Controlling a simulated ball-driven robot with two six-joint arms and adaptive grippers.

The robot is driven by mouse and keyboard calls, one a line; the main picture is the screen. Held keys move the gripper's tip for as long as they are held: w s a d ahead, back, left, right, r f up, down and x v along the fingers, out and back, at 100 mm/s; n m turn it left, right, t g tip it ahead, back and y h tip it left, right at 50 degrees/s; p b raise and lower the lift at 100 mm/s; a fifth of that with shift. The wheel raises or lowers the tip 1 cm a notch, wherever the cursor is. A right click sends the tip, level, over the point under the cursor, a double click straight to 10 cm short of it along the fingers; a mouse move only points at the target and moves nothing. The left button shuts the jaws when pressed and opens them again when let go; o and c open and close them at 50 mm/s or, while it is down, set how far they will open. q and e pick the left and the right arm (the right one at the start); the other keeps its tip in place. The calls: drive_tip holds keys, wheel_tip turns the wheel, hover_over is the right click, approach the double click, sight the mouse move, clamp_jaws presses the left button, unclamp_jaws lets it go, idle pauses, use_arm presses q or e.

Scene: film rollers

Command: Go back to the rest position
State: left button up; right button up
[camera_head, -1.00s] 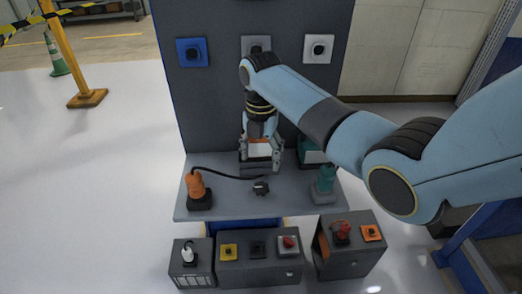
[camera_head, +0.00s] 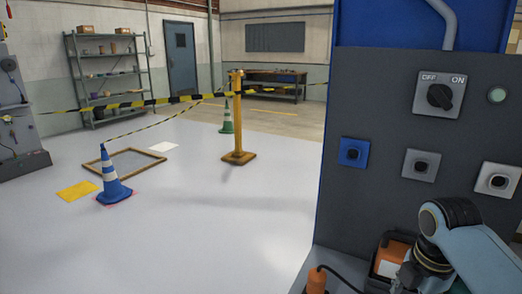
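My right arm shows at the lower right, in front of the dark panel (camera_head: 371,108) of the machine. Its gripper (camera_head: 408,284) points down at the bottom edge, by an orange and black object (camera_head: 392,257) on the shelf. Its fingertips are cut off or too small to tell open from shut. My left arm and gripper are not in view. The panel bears an OFF/ON rotary switch (camera_head: 440,95), and blue (camera_head: 353,152), grey (camera_head: 420,165) and white (camera_head: 497,181) square plates with black centres.
An orange-handled thing (camera_head: 317,281) with a black cable is on the shelf. A blue cone (camera_head: 112,182), a wooden frame (camera_head: 126,162), a yellow post (camera_head: 238,120) with striped tape and a green cone (camera_head: 227,118) stand there. A shelf rack (camera_head: 105,75) stands behind.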

drive_tip(key=s+a+r+m+t, duration=0.2)
drive_tip(key=s+r+m, duration=0.3)
drive_tip(key=s+m, duration=0.5)
drive_tip(key=s+a+r+m+t, duration=0.1)
drive_tip(key=s+r+m, duration=0.3)
drive_tip(key=s+m, duration=0.6)
drive_tip(key=s+d+f+g+b, duration=0.1)
drive_tip(key=s+f+b, duration=0.15)
drive_tip(key=f, duration=1.35)
drive_tip(key=s+d+f+g+b, duration=0.1)
drive_tip(key=f+b, duration=0.3)
drive_tip(key=f, duration=1.3)
drive_tip(key=s+d+f+b, duration=0.1)
drive_tip(key=s+f+b, duration=0.5)
drive_tip(key=s+f, duration=1.2)
wheel_tip(320, 180, down, 4)
drive_tip(key=shift+s+d+r+n+g, duration=0.1)
drive_tip(key=shift+s+d+n+g, duration=0.1)
drive_tip(key=shift+n+g, duration=0.15)
